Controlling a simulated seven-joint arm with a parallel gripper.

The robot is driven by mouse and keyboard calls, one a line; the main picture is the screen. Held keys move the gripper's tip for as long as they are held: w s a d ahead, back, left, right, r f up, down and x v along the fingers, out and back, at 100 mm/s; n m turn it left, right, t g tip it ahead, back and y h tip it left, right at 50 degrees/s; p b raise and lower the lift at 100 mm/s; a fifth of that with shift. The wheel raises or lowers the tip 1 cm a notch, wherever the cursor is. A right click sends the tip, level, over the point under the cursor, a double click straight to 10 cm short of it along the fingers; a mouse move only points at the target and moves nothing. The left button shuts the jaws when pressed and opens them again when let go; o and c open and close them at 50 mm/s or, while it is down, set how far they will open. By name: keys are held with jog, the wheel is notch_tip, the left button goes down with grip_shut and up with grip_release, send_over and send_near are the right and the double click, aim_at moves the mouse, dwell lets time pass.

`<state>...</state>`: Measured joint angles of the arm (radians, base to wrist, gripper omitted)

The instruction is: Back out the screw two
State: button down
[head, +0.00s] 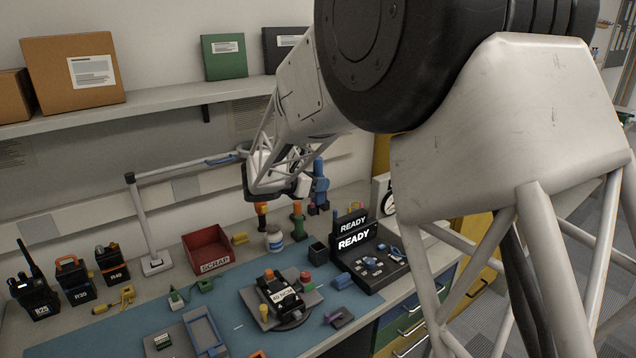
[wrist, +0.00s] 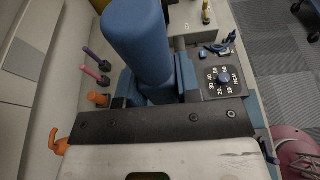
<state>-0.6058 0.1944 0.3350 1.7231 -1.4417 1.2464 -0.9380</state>
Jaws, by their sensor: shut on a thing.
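My gripper (head: 303,190) is raised above the back of the bench, left of the console. It is shut on a blue-handled tool (head: 320,183), which looks like a driver and stands roughly upright. In the wrist view the tool's thick blue handle (wrist: 138,42) rises between the jaws (wrist: 157,84); its tip is hidden. A dark radio (head: 280,291) with a white label lies on a fixture (head: 254,303) on the blue mat, well below and apart from the gripper. Its screws are too small to tell apart.
The black console (head: 372,268) reads READY; a numbered dial (wrist: 224,84) shows in the wrist view. A red SCRAP bin (head: 207,250), white jar (head: 274,239) and orange-handled tool (head: 261,212) stand along the back. Several radios, including R25 (head: 35,296), stand left. A lamp post (head: 143,220) rises behind.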

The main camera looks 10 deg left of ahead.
jog(key=shift+s+a+f, duration=0.15)
jog(key=shift+s, duration=0.35)
jog(key=s+f, duration=0.2)
jog(key=s, duration=0.8)
jog(key=s+f, duration=0.3)
jog(key=s, duration=0.8)
jog(key=shift+s+f, duration=0.2)
jog(key=shift+s, duration=0.1)
jog(key=shift+a+f, duration=0.1)
jog(key=shift+f, duration=0.05)
jog(key=shift+f, duration=2.5)
jog(key=shift+f, duration=0.45)
